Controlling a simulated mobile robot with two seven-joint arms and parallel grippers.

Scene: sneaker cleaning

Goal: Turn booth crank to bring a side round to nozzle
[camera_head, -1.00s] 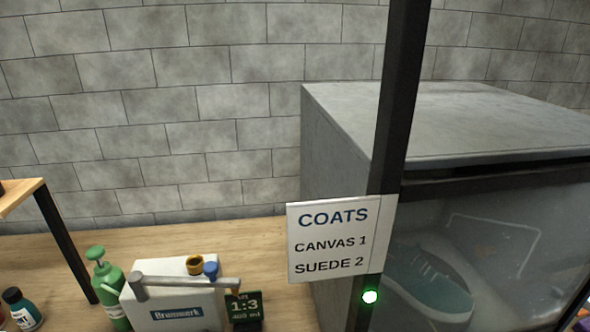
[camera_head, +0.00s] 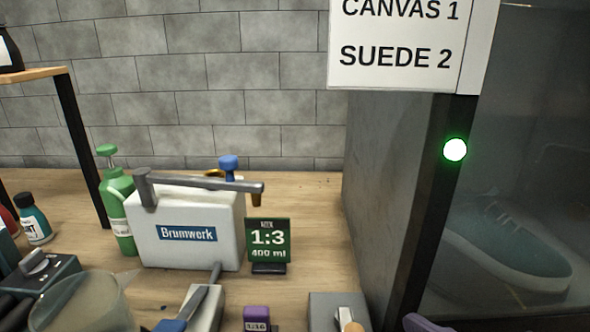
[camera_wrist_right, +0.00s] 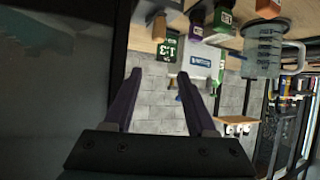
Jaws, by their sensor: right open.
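The booth (camera_head: 385,190) stands at the right, a grey box with a dark post and a clear front. A grey-white sneaker with a teal upper (camera_head: 515,245) shows dimly behind the front. A tan-tipped handle (camera_head: 350,322) sits on a grey block at the bottom edge; I cannot tell whether it is the crank. The nozzle is not clearly visible. My right gripper (camera_wrist_right: 160,75) is open and empty, its purple fingers apart beside the booth's dark front. A purple piece of it shows at the bottom of the head view (camera_head: 425,322). My left gripper is not in view.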

